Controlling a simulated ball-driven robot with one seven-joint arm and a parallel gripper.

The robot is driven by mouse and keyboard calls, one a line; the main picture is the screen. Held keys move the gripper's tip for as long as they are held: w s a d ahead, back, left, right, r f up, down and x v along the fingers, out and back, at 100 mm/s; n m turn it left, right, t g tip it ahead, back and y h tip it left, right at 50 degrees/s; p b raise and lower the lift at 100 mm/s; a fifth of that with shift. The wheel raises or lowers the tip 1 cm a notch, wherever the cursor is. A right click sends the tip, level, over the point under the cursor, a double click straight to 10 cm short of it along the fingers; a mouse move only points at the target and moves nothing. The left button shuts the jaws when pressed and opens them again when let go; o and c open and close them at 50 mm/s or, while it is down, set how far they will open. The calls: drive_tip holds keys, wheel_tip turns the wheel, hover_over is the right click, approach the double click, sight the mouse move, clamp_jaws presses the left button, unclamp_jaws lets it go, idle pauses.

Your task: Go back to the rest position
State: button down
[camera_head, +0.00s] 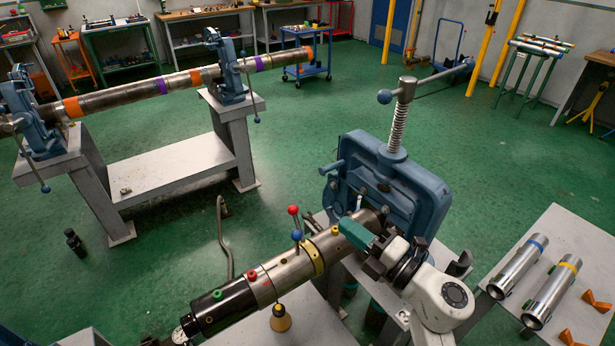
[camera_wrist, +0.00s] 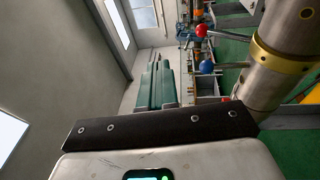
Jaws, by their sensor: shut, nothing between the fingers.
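My gripper (camera_head: 352,232) has teal fingers pressed together with nothing between them. In the head view it is just in front of the blue pipe vise (camera_head: 420,195), over the near pipe (camera_head: 285,268); I cannot tell whether it touches the pipe. In the wrist view the shut gripper (camera_wrist: 156,70) points away, and the pipe (camera_wrist: 285,60) passes close on the right. The pipe lies in the vise, with a black end, a yellow band, and red and blue ball knobs (camera_head: 295,222) on levers.
A long banded pipe (camera_head: 125,95) rests in two smaller vises on a white bench (camera_head: 175,168) at the left. At the right, a pale table (camera_head: 575,235) holds two short pipes and orange wedges. A blue cart (camera_head: 306,70) stands behind. Green floor between the benches is mostly clear.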

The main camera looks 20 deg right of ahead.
drive_tip(key=s+d+m+t+h+b, duration=0.1)
drive_tip(key=s+d+m+t+h, duration=0.2)
drive_tip(key=d+m+h, duration=0.95)
drive_tip(key=s+d+f+m+g+h+b, duration=0.1)
drive_tip(key=s+d+f+m+g+h, duration=0.4)
drive_tip(key=s+f+m+g, duration=0.4)
drive_tip(key=s+a+f+m+g+y, duration=0.1)
drive_tip(key=s+a+f+g+y, duration=0.3)
drive_tip(key=s, duration=0.5)
drive_tip(key=s+a+f+m+g+y+b, duration=0.1)
drive_tip(key=s+a+f+m+g+y, duration=0.1)
drive_tip(key=s+a+f+g, duration=0.3)
drive_tip(key=s+a+f+y, duration=0.1)
drive_tip(key=s+f, duration=0.3)
drive_tip(key=s, duration=0.1)
drive_tip(key=shift+s+a+f+g+y, duration=0.2)
drive_tip(key=shift+a+f+g+y, duration=0.1)
drive_tip(key=shift+a+g+y, duration=0.1)
